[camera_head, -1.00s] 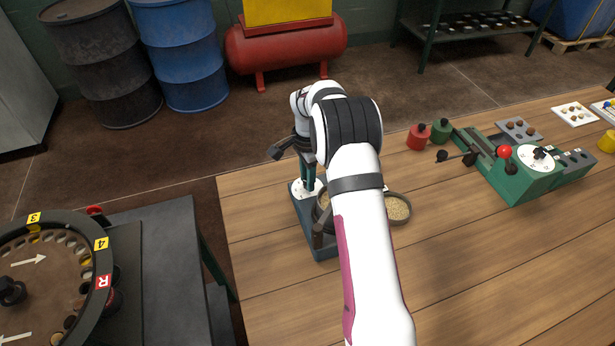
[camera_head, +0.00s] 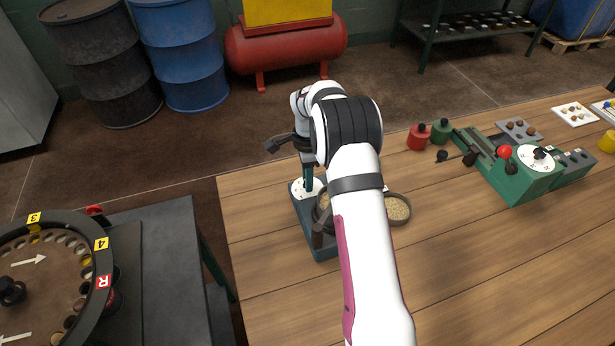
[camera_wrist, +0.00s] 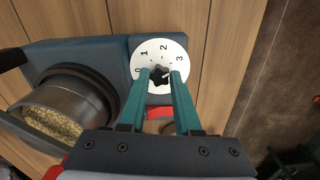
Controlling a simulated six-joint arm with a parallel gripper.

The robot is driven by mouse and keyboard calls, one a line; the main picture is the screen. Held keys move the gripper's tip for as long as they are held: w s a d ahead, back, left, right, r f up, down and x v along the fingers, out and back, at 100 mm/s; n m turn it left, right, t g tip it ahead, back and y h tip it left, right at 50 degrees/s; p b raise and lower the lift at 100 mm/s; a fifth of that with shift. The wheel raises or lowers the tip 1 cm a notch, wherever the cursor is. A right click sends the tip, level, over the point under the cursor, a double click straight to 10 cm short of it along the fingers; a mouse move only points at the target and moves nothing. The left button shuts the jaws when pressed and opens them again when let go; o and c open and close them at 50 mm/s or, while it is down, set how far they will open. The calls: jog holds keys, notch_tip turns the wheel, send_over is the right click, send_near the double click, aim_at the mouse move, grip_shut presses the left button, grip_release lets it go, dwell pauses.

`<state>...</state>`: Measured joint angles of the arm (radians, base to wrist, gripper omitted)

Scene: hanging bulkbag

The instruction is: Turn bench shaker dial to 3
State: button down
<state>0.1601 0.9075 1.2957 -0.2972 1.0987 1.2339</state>
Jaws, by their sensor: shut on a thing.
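The bench shaker (camera_head: 322,247) is a dark blue-grey unit at the left end of the wooden table. Its white dial (camera_wrist: 145,55) carries the numbers 0, 1, 2 and 3 in the wrist view; it also shows in the head view (camera_head: 297,188). A black knob (camera_wrist: 159,75) sits at the dial's centre. My gripper (camera_wrist: 164,76) points down at the dial with its green fingers shut on the knob, one on each side. Where the knob points is too small to tell. My arm hides part of the shaker in the head view.
A round sieve pan of grain (camera_wrist: 65,112) sits on the shaker beside the dial. Another bowl of grain (camera_head: 398,209) is right of my arm. Red (camera_head: 419,138) and green (camera_head: 441,131) weights and a green machine (camera_head: 520,177) stand farther right. The table's front right is clear.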

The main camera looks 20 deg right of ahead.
jog(key=c, duration=0.6)
grip_release()
notch_tip(320, 180, up, 16)
jog(key=shift+f, duration=0.1)
